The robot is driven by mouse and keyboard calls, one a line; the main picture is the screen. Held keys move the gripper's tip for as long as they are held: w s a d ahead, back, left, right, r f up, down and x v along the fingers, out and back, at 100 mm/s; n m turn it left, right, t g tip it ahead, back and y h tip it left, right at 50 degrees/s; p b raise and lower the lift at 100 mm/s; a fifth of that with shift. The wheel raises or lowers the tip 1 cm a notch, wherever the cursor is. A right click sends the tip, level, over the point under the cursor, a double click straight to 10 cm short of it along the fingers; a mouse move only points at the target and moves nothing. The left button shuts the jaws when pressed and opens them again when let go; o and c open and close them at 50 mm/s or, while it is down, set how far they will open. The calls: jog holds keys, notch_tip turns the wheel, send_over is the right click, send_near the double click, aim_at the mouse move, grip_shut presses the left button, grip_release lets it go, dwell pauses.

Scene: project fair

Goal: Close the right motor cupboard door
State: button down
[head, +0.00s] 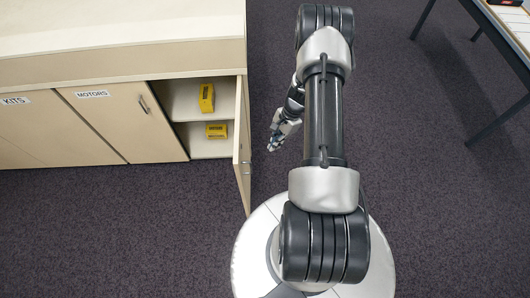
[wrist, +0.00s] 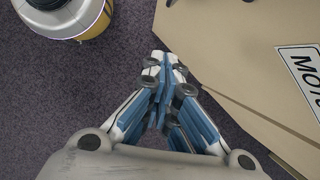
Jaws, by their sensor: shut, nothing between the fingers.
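The right motor cupboard door (head: 243,140) stands wide open in the head view, seen nearly edge-on, with handles on its right-hand side. My gripper (head: 274,144) is to the right of the door, on its outer side, with a gap of floor showing between them. In the wrist view my gripper (wrist: 165,64) has its fingertips together and holds nothing. A beige panel (wrist: 235,50) with a partly cut-off motor label (wrist: 305,72) fills the right side there; it appears to be the door's outer face. I cannot tell whether the fingertips touch it.
Inside the open compartment, yellow boxes stand on an upper shelf (head: 207,97) and a lower one (head: 216,130). The left motor door (head: 115,115) and the kits door (head: 35,130) are shut. A table (head: 510,50) stands far right. Dark carpet (head: 120,230) in front is clear.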

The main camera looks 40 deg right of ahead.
jog(key=a+f+b, duration=0.2)
jog(key=a+f, duration=0.5)
jog(key=f, duration=0.1)
jog(key=shift+w+a+f, duration=0.15)
jog(key=shift+a+f, duration=0.05)
